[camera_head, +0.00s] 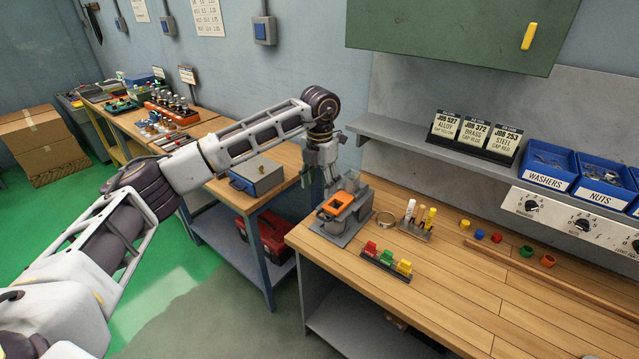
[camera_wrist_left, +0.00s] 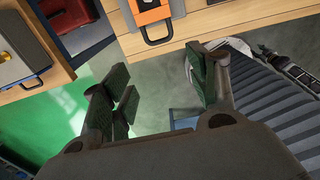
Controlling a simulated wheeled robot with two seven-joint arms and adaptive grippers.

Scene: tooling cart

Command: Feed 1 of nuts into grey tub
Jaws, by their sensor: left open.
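The blue bin labelled NUTS (camera_head: 603,195) sits on the right end of the wall shelf, with small metal pieces inside. A black dial (camera_head: 583,223) is on the pale panel below it. I cannot tell for sure which thing is the grey tub. A grey unit with an orange part (camera_head: 340,204) stands at the bench's left end; the orange part also shows at the top of the left wrist view (camera_wrist_left: 153,12). My left gripper (camera_head: 331,180) is just behind and above this unit, far left of the nuts. In the left wrist view (camera_wrist_left: 160,85) its fingers are apart and empty. My right gripper is not in view.
A blue WASHERS bin (camera_head: 549,165) is left of the nuts. Job cards (camera_head: 474,134) stand on the shelf. A tube rack (camera_head: 415,226), a rack of coloured blocks (camera_head: 386,262), loose rings and a long rod (camera_head: 550,265) are on the bench. The bench's front middle is clear.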

